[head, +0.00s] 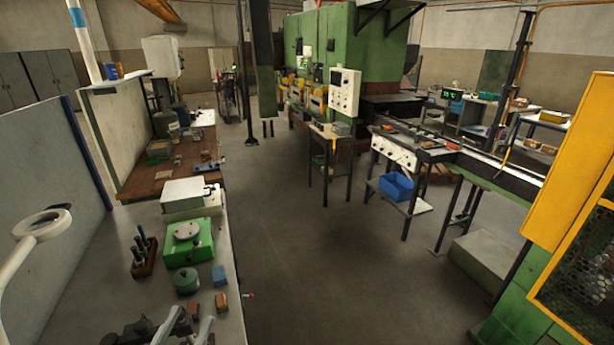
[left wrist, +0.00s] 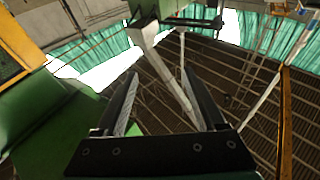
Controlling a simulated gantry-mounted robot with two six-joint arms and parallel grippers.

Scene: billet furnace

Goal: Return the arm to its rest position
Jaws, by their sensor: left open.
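My left gripper (head: 190,318) is at the bottom left of the head view, low over the front of the grey workbench (head: 120,285). My right gripper does not show in either view.
Near the left gripper stand a brown block (head: 221,301), a blue block (head: 219,276), a green round pot (head: 187,283), a green instrument (head: 188,252) and a tool holder (head: 144,262). The middle floor (head: 330,270) is clear.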

